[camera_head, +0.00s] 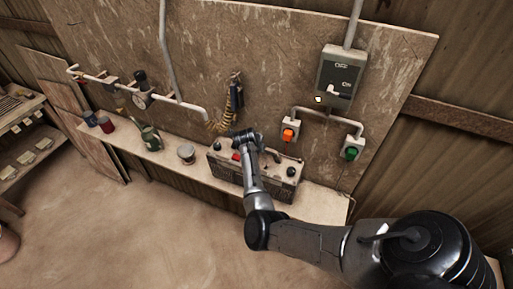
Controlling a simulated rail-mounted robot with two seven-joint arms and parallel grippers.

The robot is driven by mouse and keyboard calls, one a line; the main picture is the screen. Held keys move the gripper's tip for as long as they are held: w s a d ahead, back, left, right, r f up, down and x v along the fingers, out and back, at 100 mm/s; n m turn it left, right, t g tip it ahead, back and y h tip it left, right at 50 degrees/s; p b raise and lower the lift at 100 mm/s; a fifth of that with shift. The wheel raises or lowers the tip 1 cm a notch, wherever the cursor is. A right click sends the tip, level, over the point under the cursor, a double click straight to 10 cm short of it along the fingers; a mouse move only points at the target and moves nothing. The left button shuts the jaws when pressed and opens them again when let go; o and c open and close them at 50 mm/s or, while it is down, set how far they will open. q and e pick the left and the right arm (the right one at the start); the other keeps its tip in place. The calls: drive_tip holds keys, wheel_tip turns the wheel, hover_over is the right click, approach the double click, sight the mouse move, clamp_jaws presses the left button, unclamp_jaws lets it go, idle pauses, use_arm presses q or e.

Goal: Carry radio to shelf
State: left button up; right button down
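A boxy grey-beige unit (284,187) with dark knobs and a red part stands on the long wall ledge (322,205); it looks like the radio, but I cannot be sure. A dark handset (237,97) with a yellow coiled cord hangs on the wall board above it. My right arm reaches in from the lower right. My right gripper (243,138) is over the unit's top, partly in front of it. Its fingers are too small to show whether they are open or touch the unit. My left gripper is out of view. A wooden shelf rack (30,150) stands at the far left.
A green can (150,137), a small tin (186,153) and a red cup (106,125) stand on the ledge to the left. Pipes with a gauge (142,100), a switch box (340,75), and orange (289,131) and green (352,152) buttons are on the wall.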

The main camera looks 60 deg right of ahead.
drive_tip(key=shift+d+f+b, duration=0.1)
drive_tip(key=shift+f+b, duration=0.05)
drive_tip(key=shift+b, duration=0.15)
idle(0.6)
drive_tip(key=c, duration=1.2)
unclamp_jaws()
drive_tip(key=shift+w+d, duration=0.1)
drive_tip(key=shift+c, duration=0.2)
drive_tip(key=shift+o, duration=1.3)
drive_tip(key=shift+a+f, duration=0.2)
drive_tip(key=shift+f, duration=0.05)
drive_tip(key=b+v, duration=0.2)
drive_tip(key=v, duration=1.2)
drive_tip(key=shift+d+r, duration=0.15)
